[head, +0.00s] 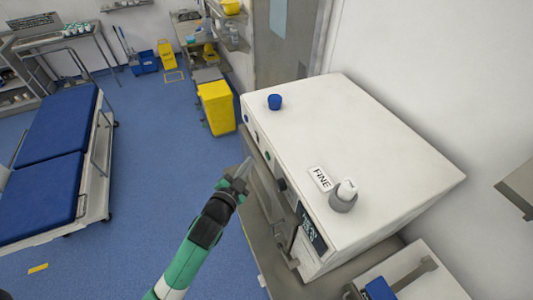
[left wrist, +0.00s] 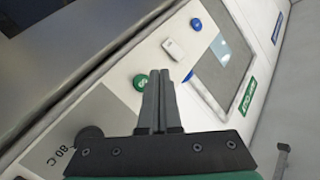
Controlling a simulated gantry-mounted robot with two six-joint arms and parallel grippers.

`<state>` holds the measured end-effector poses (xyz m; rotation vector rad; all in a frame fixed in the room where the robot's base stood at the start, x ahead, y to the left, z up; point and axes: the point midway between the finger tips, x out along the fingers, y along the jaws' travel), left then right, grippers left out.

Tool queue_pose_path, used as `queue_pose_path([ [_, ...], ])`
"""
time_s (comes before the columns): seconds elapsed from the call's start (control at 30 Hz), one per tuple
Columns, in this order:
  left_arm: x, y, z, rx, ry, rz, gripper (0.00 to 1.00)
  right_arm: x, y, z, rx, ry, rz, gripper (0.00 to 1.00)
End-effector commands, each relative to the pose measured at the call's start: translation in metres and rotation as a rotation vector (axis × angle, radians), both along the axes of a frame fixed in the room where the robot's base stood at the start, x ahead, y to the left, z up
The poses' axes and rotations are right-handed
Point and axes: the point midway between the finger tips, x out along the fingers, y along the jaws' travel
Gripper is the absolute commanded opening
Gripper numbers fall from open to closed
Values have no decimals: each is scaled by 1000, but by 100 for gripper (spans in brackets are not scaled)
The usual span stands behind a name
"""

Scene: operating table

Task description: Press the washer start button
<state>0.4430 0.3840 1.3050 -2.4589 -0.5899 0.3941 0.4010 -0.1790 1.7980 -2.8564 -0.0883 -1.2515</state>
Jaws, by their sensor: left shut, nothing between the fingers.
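The washer (head: 350,125) is a white box on a grey stand, its control front facing left in the head view. In the left wrist view, a round green button (left wrist: 140,82) with a white letter sits on its panel (left wrist: 118,105). My left gripper (head: 246,166) is shut and empty, in front of the panel. In the left wrist view, the fingertips (left wrist: 158,74) lie just right of the green button, slightly overlapping its edge. I cannot tell whether they touch the panel. My right gripper is not in view.
A blue cap (head: 275,102) and a grey-white container (head: 344,196) stand on the washer top.

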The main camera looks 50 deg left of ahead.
Motion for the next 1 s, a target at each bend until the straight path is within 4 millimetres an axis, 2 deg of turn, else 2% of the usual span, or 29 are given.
queue_pose_path([
  [0.1, -12, 4, 2, -1, 3, 1, 0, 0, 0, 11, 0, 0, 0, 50],
  [0.3, -24, 7, 1, 0, 0, 0, 0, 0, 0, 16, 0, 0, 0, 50],
  [1.0, -24, 7, 0, 0, -1, -1, 0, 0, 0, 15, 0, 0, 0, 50],
])
